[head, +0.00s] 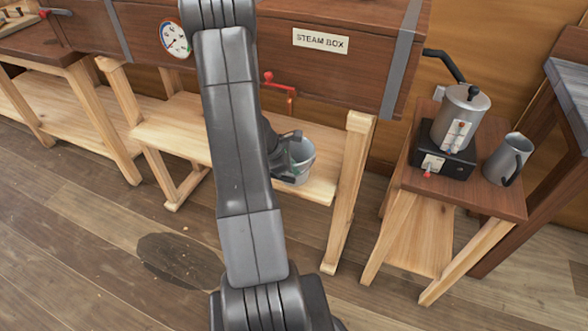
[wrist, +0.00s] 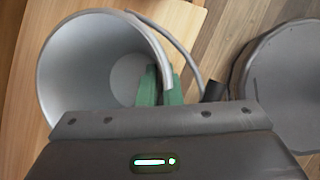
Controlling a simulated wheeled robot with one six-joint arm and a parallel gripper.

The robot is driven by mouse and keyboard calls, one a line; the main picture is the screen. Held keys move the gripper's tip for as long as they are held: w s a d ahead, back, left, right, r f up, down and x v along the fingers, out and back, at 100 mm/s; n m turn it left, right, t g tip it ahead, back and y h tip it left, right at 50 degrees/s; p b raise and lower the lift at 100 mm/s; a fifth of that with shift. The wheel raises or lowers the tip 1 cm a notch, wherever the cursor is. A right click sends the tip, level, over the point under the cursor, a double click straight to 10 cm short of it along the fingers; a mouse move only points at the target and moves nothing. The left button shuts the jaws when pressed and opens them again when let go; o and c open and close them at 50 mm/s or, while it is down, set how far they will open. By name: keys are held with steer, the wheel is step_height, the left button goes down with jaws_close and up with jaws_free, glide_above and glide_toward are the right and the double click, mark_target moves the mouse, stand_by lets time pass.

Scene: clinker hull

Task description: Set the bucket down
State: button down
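The grey metal bucket (head: 302,157) is at the low wooden shelf under the steam box, below the red-handled valve. It looks upright, and my arm hides its left side. In the wrist view I look into the open, empty-looking bucket (wrist: 75,65). My gripper (wrist: 160,86) has its green fingertips on either side of the bucket's wall, one inside and one outside, close together on the rim. A thin bail handle curves beside the rim on the right. In the head view my gripper (head: 289,158) is at the bucket's near left side. Whether the bucket's base touches the shelf is unclear.
The wooden shelf (head: 318,188) has bare board around the bucket, with a stand leg (head: 350,190) to its right. The steam box (head: 345,50) hangs over it, with a red valve (head: 277,82). A side table at right holds a boiler (head: 460,118) and a jug (head: 508,160).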

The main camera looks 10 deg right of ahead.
steer(key=c, duration=1.6)
jaws_free()
steer(key=p+v, duration=0.2)
steer(key=v, duration=1)
steer(key=shift+p, duration=0.3)
